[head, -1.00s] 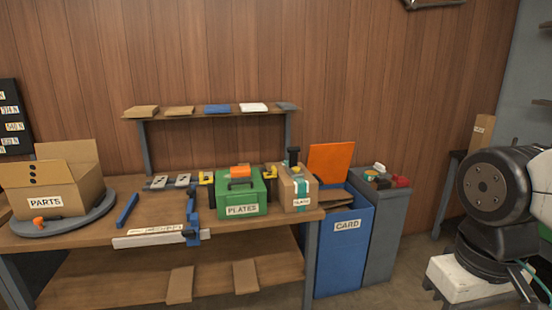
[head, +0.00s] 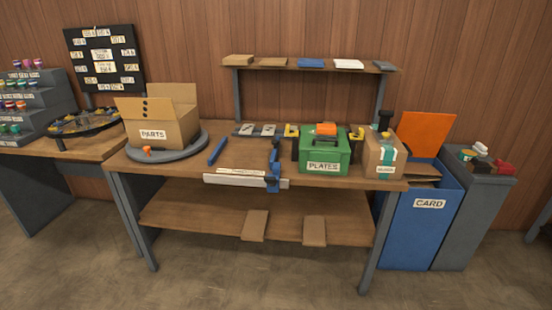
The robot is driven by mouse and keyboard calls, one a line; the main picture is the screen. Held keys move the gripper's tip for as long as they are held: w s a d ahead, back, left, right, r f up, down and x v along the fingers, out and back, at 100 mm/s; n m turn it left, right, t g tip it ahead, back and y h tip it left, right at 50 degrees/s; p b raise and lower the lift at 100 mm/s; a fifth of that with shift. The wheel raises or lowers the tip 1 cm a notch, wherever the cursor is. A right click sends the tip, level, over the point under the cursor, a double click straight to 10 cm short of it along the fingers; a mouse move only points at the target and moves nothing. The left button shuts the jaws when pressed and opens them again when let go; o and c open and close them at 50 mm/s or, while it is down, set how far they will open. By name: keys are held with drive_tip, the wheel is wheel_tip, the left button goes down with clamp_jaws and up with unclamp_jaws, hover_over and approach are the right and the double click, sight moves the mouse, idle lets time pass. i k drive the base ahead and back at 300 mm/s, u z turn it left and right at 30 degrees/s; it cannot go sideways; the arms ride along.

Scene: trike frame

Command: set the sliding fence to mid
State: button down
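The sliding fence (head: 273,165) is a blue upright piece in the head view. It sits across a pale rail (head: 222,180) along the front edge of the wooden workbench (head: 185,167), right of the rail's middle and near its right end. A label strip lies along the rail, but its marks are too small to read. A separate blue bar (head: 217,151) lies on the bench to the left of the fence. My gripper is not in view.
A green PLATES box (head: 324,153) stands close right of the fence, with a taped carton (head: 383,153) beyond it. An open PARTS box (head: 162,122) sits on a round grey turntable (head: 190,152) at left. A blue CARD bin (head: 421,226) stands right of the bench. Floor in front is clear.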

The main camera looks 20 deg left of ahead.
sight(274, 167)
drive_tip(key=u, duration=0.6)
drive_tip(key=i, duration=0.55)
drive_tip(key=u, duration=1.15)
drive_tip(key=i, duration=1.5)
drive_tip(key=z, duration=0.9)
drive_tip(key=i, duration=0.55)
drive_tip(key=z, duration=0.45)
